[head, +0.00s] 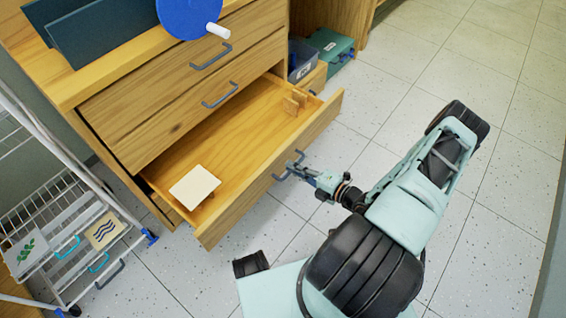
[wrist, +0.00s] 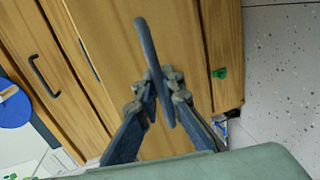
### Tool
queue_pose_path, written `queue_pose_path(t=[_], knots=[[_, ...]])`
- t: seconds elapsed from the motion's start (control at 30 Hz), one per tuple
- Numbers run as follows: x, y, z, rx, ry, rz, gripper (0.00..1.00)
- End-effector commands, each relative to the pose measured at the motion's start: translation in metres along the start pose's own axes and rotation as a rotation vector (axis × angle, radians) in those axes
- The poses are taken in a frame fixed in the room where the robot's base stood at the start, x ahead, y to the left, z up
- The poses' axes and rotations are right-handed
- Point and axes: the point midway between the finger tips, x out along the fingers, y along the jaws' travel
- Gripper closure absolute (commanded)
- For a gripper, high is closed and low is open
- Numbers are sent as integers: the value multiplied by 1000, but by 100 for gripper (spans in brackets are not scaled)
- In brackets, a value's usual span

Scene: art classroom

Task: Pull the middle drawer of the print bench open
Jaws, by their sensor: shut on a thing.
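The print bench (head: 110,90) is wooden, with drawers that have dark grey-blue bar handles. Two upper drawers, one with a top handle (head: 210,57) and one with a handle below it (head: 220,95), are shut. The drawer under them (head: 235,140) stands well out of the bench. A pale flat slab (head: 195,187) and small wooden pieces (head: 295,102) lie inside it. My gripper (head: 290,170) is at its front, shut on its handle. In the wrist view the two fingers (wrist: 162,88) close around this upright-looking bar handle (wrist: 150,45). Anything below this drawer is mostly hidden.
A wire rack (head: 75,235) with cards stands at the left. A dark bin (head: 300,58) and a green case (head: 332,43) sit beyond the drawer's far end. A blue wheel (head: 188,15) with a white knob is on the bench top. Open tiled floor (head: 400,65) lies right.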

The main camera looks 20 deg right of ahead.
Motion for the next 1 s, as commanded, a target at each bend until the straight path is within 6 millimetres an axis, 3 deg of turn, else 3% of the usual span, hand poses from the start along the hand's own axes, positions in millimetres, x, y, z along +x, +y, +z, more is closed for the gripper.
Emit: queue_pose_path(t=[0.2, 0.53, 0.57, 0.7, 1.0], knots=[[-10, -2, 2, -2, -3, 0, 100], [-11, -2, 2, -2, -3, -1, 100], [-11, -2, 2, -2, -3, -1, 92], [-10, -2, 2, -2, -3, -1, 76], [-10, -1, 1, -1, -1, 0, 75]])
